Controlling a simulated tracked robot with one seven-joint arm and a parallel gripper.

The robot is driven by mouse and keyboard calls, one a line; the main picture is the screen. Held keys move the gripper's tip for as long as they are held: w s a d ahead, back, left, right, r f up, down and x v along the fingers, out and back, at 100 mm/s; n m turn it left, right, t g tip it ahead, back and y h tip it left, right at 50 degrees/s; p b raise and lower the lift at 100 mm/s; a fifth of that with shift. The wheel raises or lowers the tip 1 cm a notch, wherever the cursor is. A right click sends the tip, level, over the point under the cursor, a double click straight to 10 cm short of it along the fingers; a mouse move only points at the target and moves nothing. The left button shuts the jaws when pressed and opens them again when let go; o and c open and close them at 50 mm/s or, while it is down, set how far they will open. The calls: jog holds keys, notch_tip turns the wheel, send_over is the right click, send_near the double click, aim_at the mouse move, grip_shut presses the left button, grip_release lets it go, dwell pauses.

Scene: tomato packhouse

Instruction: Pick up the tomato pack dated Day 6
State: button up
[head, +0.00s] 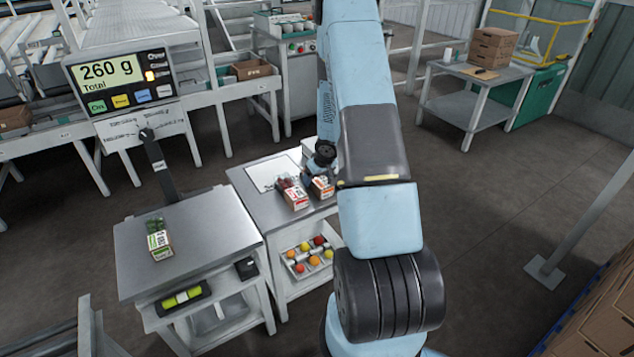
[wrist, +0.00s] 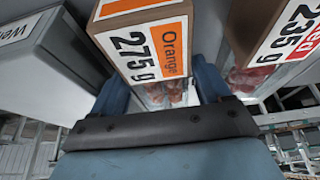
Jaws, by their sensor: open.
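Two tomato packs stand close together on the middle table in the head view: a red-labelled pack (head: 294,197) and an orange-labelled pack (head: 322,187). The wrist view shows the orange-labelled pack (wrist: 148,55), reading "Orange 275 g", in front of my gripper (wrist: 160,82). My jaws are open, one finger toward each side of it; I cannot tell whether they touch it. The red-labelled pack (wrist: 284,38), reading "235 g", is to its right. A green-topped pack (head: 160,240) lies on the left table. No Day date is readable on any pack.
The left table (head: 200,225) has a display (head: 122,84) reading "260 g Total". A white sheet (head: 272,173) lies behind the packs. A grey box (wrist: 62,62) is close left of my gripper in the wrist view. A tray of coloured balls (head: 308,255) is below.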

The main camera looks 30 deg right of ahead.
jog(key=shift+w+f, duration=0.3)
jog(key=shift+f, duration=0.35)
jog(key=c, duration=0.9)
jog(key=shift+r, duration=0.1)
jog(key=shift+c, duration=0.2)
